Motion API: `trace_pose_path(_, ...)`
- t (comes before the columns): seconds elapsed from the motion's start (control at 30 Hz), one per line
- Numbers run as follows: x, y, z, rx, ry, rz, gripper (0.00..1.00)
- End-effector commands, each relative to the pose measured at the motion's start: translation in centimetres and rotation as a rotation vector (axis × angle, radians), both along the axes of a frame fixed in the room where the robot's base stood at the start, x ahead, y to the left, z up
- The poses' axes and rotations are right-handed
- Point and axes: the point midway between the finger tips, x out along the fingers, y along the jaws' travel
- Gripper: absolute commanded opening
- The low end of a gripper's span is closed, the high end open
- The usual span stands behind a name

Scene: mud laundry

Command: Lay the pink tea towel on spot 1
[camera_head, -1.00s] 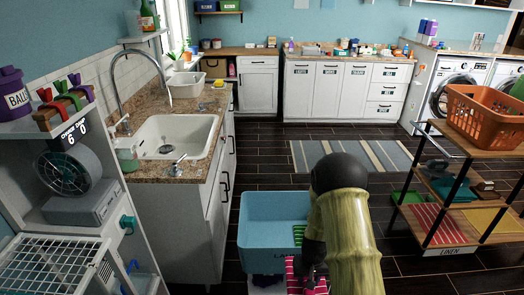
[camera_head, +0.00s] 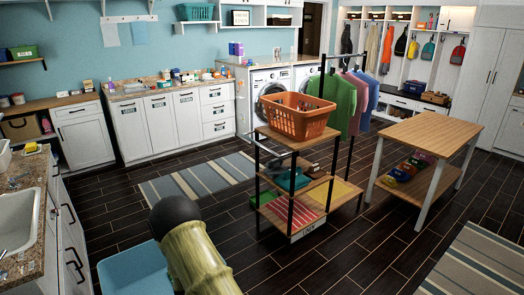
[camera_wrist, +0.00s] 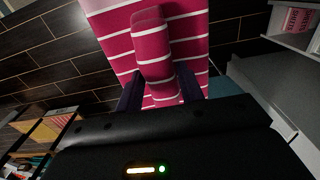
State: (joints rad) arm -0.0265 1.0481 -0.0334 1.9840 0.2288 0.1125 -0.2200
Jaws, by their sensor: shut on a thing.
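The pink tea towel (camera_wrist: 197,35) with white stripes hangs from my gripper (camera_wrist: 160,92) in the wrist view. The jaws are shut on a bunched fold of it, and the rest spreads out beyond the fingers. In the head view, the gripper and the towel are out of sight; only my arm shows at the bottom. I cannot make out a mark reading spot 1 in either view.
An open rack (camera_head: 293,143) holds an orange basket (camera_head: 297,115) on top and a red striped cloth (camera_head: 291,214) low down. A wooden table (camera_head: 430,135) stands right of it. A blue bin (camera_head: 133,270) is beside my arm. Dark floor lies between.

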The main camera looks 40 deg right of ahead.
Motion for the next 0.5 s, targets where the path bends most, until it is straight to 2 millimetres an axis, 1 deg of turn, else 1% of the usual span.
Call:
trace_pose_path(0.03,-0.6,-0.1,-1.8,0.000,0.009,0.000,0.13)
trace_pose_path(0.1,-1.2,-0.1,-4.1,-0.001,0.009,0.001,0.13)
trace_pose_path(0.2,-2.1,0.0,-7.3,0.001,0.008,0.000,0.13)
trace_pose_path(0.3,-3.0,0.0,-9.7,0.002,0.005,-0.002,0.13)
trace_pose_path(0.4,-3.4,0.1,-10.9,0.004,0.002,-0.003,0.13)
trace_pose_path(0.5,-3.5,0.1,-11.3,0.004,-0.001,-0.003,0.13)
